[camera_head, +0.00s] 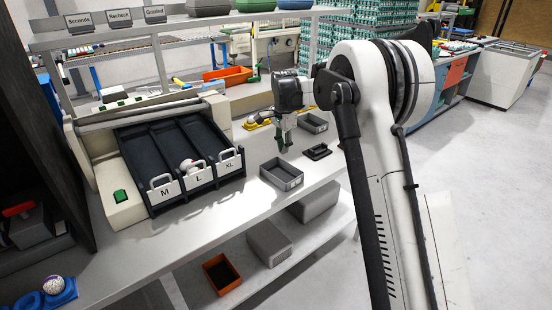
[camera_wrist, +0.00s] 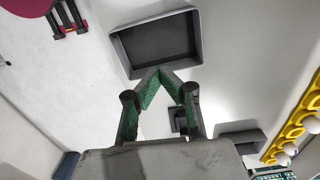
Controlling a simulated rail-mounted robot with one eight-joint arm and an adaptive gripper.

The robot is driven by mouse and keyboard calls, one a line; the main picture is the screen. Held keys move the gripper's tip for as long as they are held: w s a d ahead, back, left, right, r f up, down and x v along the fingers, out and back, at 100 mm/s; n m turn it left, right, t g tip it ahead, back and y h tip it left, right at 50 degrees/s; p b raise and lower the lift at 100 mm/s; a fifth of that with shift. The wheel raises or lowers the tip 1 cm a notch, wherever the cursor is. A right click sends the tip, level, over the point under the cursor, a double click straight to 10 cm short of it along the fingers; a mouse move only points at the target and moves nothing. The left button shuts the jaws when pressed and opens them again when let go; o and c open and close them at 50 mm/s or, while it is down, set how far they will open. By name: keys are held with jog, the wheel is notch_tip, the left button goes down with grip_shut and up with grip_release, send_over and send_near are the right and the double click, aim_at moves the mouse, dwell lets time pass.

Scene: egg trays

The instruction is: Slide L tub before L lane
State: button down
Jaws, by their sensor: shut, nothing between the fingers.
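An open grey tub (camera_head: 268,178) sits on the grey counter to the right of the sorter lanes. A small label on its front is too small to read. In the wrist view a grey tub with a dark inside (camera_wrist: 122,52) lies just beyond my fingertips. My gripper (camera_head: 284,148) is above the counter, behind this tub. In the wrist view the fingertips of my gripper (camera_wrist: 160,70) meet in a point with nothing between them. The L lane (camera_head: 199,178) is the middle of three black lanes, between M and XL. Something white lies near its front end.
A second grey tub (camera_head: 314,122) and a small black holder (camera_head: 317,152) stand further right. A yellow tray (camera_head: 257,124) is behind my gripper. Grey bins and an orange bin (camera_head: 221,273) are on the lower shelf. The counter before the lanes is clear.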

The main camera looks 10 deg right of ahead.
aim_at(283, 176)
notch_tip(283, 176, down, 9)
jog(key=shift+f, duration=0.1)
jog(key=a, duration=0.1)
jog(key=s+a, duration=0.1)
jog(key=shift+s+a, duration=0.25)
jog(key=shift+a, duration=0.15)
jog(key=shift+s+a, duration=0.2)
jog(key=shift+a, duration=0.15)
